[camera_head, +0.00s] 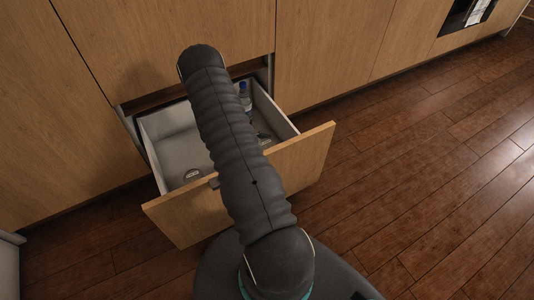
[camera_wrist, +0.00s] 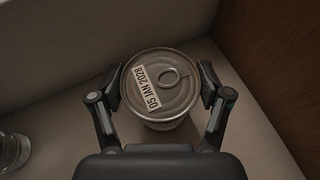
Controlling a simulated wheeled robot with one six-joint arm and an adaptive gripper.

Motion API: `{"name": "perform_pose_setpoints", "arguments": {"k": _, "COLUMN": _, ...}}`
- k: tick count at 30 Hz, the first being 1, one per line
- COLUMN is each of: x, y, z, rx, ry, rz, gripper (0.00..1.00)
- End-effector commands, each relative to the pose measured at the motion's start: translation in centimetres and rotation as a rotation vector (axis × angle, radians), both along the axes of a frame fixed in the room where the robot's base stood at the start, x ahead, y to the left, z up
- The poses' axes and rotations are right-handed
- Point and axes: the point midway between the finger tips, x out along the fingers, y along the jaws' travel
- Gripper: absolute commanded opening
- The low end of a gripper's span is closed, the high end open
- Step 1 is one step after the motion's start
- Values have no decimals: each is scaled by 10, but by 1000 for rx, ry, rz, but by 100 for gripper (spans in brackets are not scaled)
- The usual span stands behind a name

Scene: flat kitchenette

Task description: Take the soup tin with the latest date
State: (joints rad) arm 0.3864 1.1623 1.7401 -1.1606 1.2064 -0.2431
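A soup tin (camera_wrist: 160,112) with a ring-pull lid stands upright in the wrist view, and a white label on its lid reads "05 JAN 2028". My gripper (camera_wrist: 160,87) is open above it, with one finger on either side of the rim. The fingers look very close to the tin, but I cannot tell whether they touch it. In the head view, one tin lid (camera_head: 192,174) shows at the front left of the drawer. Something like another tin (camera_head: 265,140) shows partly on the right. My arm hides my gripper there.
The drawer (camera_head: 168,122) is pulled open, with pale walls around its inside. A clear glass-like object (camera_wrist: 12,150) is at the left edge of the wrist view. The wooden floor on the right is clear.

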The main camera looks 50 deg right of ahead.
Motion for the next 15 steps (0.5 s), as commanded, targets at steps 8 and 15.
{"name": "perform_pose_setpoints", "arguments": {"k": 8, "x": 0, "y": 0, "z": 0, "rx": 0, "ry": 0, "rz": 0, "gripper": 7}}
{"name": "perform_pose_setpoints", "arguments": {"k": 15, "x": 1, "y": 0, "z": 17, "rx": -1, "ry": -2, "rz": 0, "gripper": 7}}
